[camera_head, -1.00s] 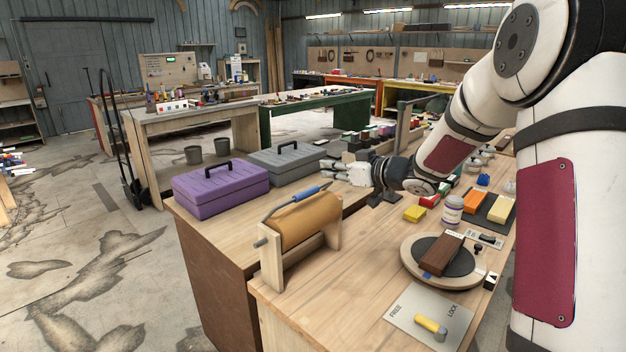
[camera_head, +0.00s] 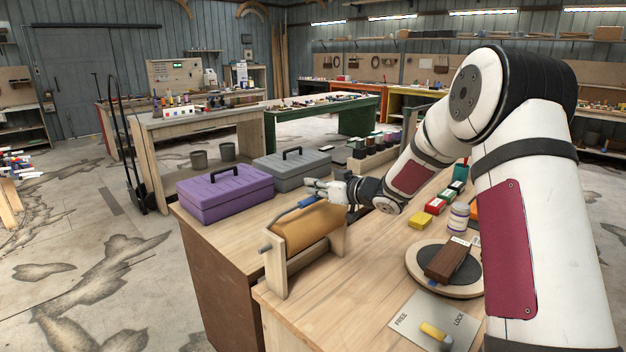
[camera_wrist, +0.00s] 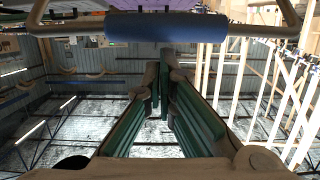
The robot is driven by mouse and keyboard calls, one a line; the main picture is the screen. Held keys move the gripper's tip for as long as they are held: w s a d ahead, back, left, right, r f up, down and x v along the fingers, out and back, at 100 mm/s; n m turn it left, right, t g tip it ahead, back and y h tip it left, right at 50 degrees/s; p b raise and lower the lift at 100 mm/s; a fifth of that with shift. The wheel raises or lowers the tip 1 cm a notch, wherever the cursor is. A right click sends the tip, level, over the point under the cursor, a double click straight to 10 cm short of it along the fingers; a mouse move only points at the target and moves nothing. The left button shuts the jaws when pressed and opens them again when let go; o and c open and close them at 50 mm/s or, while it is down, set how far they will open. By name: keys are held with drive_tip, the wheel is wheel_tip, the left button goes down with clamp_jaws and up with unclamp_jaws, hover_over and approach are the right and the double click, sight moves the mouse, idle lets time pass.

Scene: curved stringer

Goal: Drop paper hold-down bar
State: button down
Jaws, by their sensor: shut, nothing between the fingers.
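In the head view the bar is raised above the top of the roll. My gripper (camera_head: 313,186) is shut and empty, just above and beyond the upper end of the blue grip; contact cannot be told. In the wrist view the blue grip (camera_wrist: 165,27) crosses the top of the picture, beyond my closed fingertips (camera_wrist: 165,72), with metal rod running from both ends.
A purple toolbox (camera_head: 224,194) and a grey toolbox (camera_head: 291,170) stand left of and behind the roll. A round turntable (camera_head: 468,291) with a brown block, a FREE/LOCK plate (camera_head: 405,329) with a yellow lever and small boxes lie right. Bench top between roll and turntable is clear.

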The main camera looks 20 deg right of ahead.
drive_tip(key=shift+f, duration=0.1)
drive_tip(key=shift+s+d+f+b, duration=0.15)
drive_tip(key=shift+s+f+b, duration=0.15)
drive_tip(key=shift+f+b, duration=0.1)
drive_tip(key=shift+s+d+f+t+y+b, duration=0.45)
drive_tip(key=shift+s+f+t+y+b, duration=0.35)
drive_tip(key=shift+t, duration=0.3)
drive_tip(key=shift+s+d+f, duration=0.35)
drive_tip(key=shift+s+f, duration=0.15)
drive_tip(key=shift+s, duration=0.1)
